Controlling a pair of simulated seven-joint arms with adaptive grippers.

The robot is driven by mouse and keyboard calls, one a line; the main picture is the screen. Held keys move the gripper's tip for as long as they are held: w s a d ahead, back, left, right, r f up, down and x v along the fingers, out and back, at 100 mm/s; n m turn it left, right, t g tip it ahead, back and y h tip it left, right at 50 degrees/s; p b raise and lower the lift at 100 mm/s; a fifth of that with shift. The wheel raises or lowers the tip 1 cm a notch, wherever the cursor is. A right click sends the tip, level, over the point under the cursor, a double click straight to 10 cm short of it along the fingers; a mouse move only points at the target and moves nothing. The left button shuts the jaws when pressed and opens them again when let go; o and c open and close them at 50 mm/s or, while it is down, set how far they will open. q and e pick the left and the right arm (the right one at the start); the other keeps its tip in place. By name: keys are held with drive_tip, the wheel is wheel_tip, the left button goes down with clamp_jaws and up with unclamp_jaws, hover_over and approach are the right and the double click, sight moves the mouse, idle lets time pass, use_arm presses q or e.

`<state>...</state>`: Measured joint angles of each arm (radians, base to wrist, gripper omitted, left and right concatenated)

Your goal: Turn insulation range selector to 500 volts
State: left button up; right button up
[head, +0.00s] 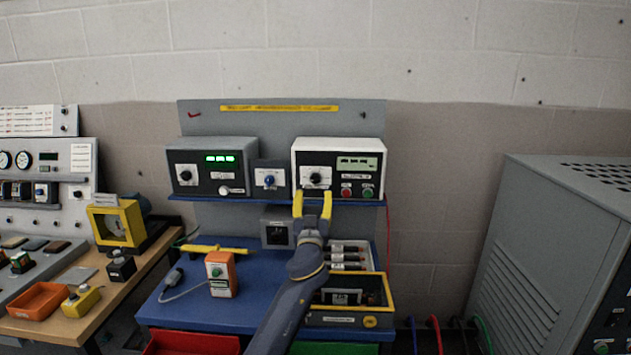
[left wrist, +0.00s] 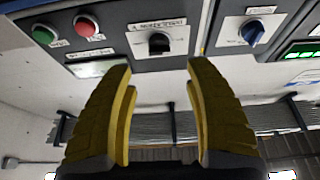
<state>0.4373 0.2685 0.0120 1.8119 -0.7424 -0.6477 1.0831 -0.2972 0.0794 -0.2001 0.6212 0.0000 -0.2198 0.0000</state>
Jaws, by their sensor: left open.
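The insulation range selector appears to be the black knob (head: 316,179) on the white-cased instrument (head: 339,148) at the right of the shelf; its label is too small to read. The knob also shows in the left wrist view (left wrist: 159,43), on a white plate between the fingers' tips and beyond them. My left gripper (head: 312,194) has yellow fingers, open and empty, just below and in front of the knob. They look apart from it. The knob's exact setting cannot be read. My right gripper is not in view.
A red button (head: 347,192) and a green button (head: 368,193) sit right of the knob. A blue knob (head: 269,180) is on a small panel to the left, beside a grey instrument (head: 212,150) with a green display.

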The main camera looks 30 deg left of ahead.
sight(315, 180)
use_arm(q)
drive_tip(key=x, duration=0.8)
drive_tip(key=shift+w, duration=0.1)
drive_tip(key=shift+c, duration=0.2)
clamp_jaws()
